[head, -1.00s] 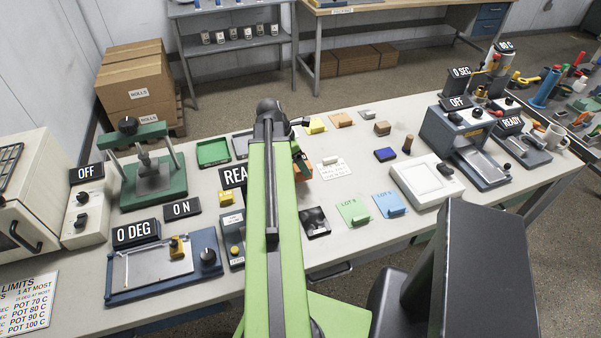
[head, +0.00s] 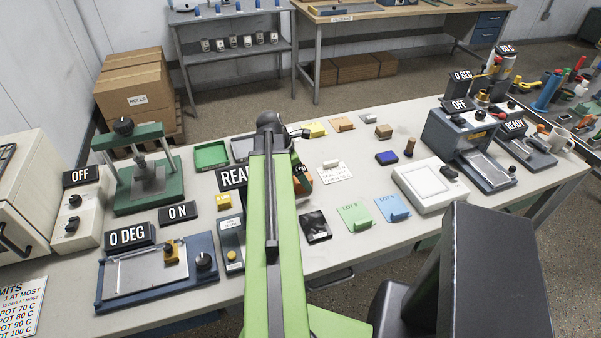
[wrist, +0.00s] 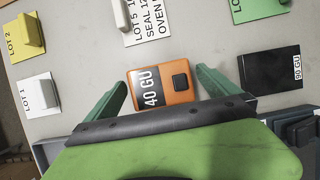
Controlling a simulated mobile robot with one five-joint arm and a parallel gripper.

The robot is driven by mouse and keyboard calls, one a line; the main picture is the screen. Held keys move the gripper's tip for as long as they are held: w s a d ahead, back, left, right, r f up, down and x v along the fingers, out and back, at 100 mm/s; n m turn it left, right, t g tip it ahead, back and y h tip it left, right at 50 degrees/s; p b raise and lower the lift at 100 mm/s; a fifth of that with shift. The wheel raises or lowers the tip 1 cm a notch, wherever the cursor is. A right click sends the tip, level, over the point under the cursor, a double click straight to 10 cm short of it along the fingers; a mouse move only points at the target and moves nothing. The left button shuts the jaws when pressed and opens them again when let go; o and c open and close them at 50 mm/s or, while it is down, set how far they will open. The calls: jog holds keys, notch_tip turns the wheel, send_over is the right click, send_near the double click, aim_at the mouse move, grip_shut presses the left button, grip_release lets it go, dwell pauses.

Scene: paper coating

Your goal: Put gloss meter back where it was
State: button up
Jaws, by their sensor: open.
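The gloss meter, an orange block with a dark "40 GU" display and a black button, lies on the table in the wrist view (wrist: 178,92). Only a bit of the meter's orange shows beside my arm in the head view. My gripper (wrist: 161,78) has its two green fingers spread, one on each side of the meter, with visible gaps. The head view shows my gripper (head: 301,178) low over the table, partly hidden by my arm. A black tile marked "90 GU" (wrist: 265,72) lies right of the meter; it also shows in the head view (head: 314,227).
White LOT 1 (wrist: 38,96) and yellow LOT 2 (wrist: 24,40) cards lie left of the meter, and a white "LOT 5" label card (wrist: 152,22) lies beyond it. Green (head: 354,217) and blue (head: 391,208) cards and a white scale (head: 428,186) stand to the right.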

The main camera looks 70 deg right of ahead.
jog(key=p+v, duration=1.1)
jog(key=v, duration=0.1)
jog(key=shift+r, duration=0.15)
jog(key=shift+s, duration=0.1)
